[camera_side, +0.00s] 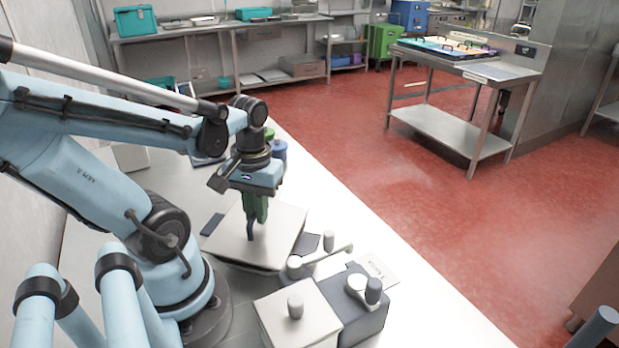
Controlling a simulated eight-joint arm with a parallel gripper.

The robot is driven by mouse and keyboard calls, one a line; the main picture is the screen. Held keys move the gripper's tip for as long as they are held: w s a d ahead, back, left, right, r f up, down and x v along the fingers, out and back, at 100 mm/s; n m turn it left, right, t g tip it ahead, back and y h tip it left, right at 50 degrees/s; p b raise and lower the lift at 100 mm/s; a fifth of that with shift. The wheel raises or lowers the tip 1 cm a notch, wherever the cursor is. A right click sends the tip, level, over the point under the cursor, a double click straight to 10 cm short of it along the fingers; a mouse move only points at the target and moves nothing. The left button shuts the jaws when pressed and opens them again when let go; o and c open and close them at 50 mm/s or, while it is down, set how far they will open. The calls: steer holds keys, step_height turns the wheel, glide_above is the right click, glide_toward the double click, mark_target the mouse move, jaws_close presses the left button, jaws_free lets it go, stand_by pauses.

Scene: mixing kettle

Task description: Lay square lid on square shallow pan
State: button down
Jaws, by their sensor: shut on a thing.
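A cream square lid (275,240) lies flat under my gripper, over a square shallow pan (245,266) whose side shows only as a narrow strip below the lid's front edge. My gripper (252,232) points straight down at the middle of the lid, its fingers shut on the lid there. The grasped part is hidden by the fingers. I cannot tell whether the lid rests fully on the pan's rim or sits slightly above it.
A pale square box with a knob (276,322) and a grey block with knobs (365,315) stand close in front. A lever with pale knobs (325,255) lies right of the pan. White table (400,290) is clear at right.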

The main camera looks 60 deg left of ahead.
steer(key=shift+f, duration=0.5)
stand_by(0.4)
steer(key=c, duration=0.6)
jaws_free()
steer(key=shift+w+d+r, duration=0.1)
steer(key=shift+r, duration=3.45)
steer(key=w+d+m+t, duration=0.1)
steer(key=w, duration=0.1)
steer(key=w+d+m+t, duration=0.1)
steer(key=w+m, duration=0.1)
steer(key=w+d+m+t, duration=0.1)
steer(key=w+d+m, duration=0.1)
steer(key=shift+w+f+t+y, duration=0.4)
steer(key=w+d+r+m+t+h, duration=0.1)
steer(key=w+d+m+t, duration=0.2)
steer(key=w+d+m, duration=0.1)
steer(key=shift+w+d+r+t, duration=0.15)
steer(key=shift+w+d+t, duration=0.2)
steer(key=shift+d, duration=0.3)
